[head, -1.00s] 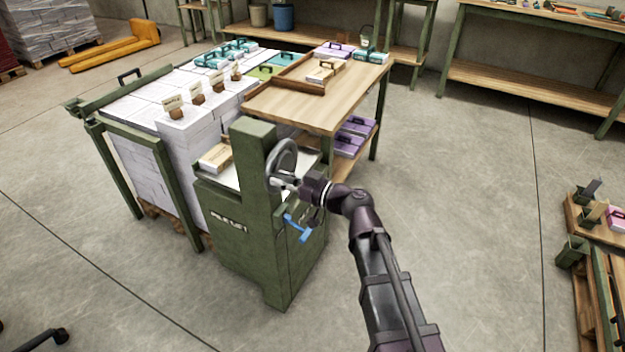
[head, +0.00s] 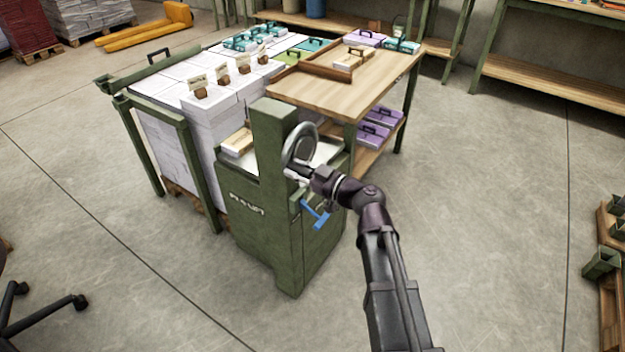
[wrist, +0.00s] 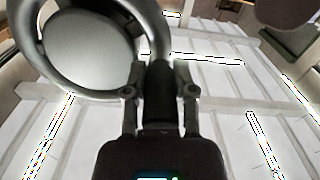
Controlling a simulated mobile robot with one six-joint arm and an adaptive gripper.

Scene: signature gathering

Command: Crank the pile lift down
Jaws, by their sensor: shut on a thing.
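The pile lift is a green cabinet (head: 265,225) with a tall post and a grey crank wheel (head: 300,145) on its right face. My gripper (head: 297,172) is at the lower part of the wheel. In the wrist view my gripper (wrist: 158,85) is shut on the dark crank handle (wrist: 158,100), which stands between its two fingers. The wheel (wrist: 90,50) fills the upper left of that view. A blue lever (head: 316,214) hangs on the cabinet just below my gripper. The white paper stacks (head: 205,120) stand beside the cabinet within a green frame.
A wooden table (head: 345,90) with bundles stands behind the lift, with purple bundles (head: 374,133) on its lower shelf. An office chair (head: 40,305) is at the lower left. Green bins (head: 602,262) stand at the right edge. The floor right of the lift is clear.

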